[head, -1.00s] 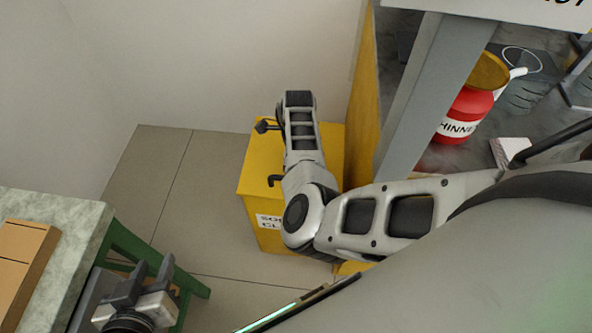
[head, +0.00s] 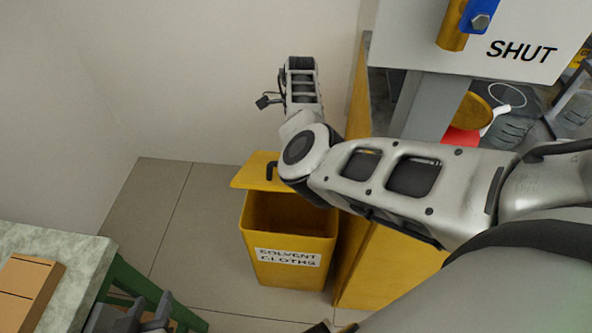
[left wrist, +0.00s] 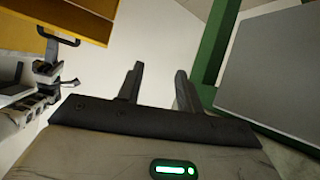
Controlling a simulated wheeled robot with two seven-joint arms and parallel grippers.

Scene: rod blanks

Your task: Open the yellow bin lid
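The yellow bin (head: 290,273), labelled SOLVENT CLOTHS, stands on the floor in the middle of the head view with its dark inside showing. Its yellow lid (head: 250,172) is raised at the back, with a black handle (head: 271,171) on it. My right arm reaches over the lid and hides part of it. My right gripper is largely hidden behind its wrist; whether it touches the lid is unclear. In the left wrist view, the handle (left wrist: 60,38) shows close to grey gripper parts. My left gripper (head: 133,318) is open and empty, low at left; its fingers (left wrist: 159,70) show apart.
A bench with a pale top (head: 80,250) and green legs stands at left. A yellow-sided cabinet (head: 385,270) is right of the bin. A SHUT panel (head: 480,50) and a red container (head: 462,135) are at upper right. Bare floor (head: 190,220) lies left of the bin.

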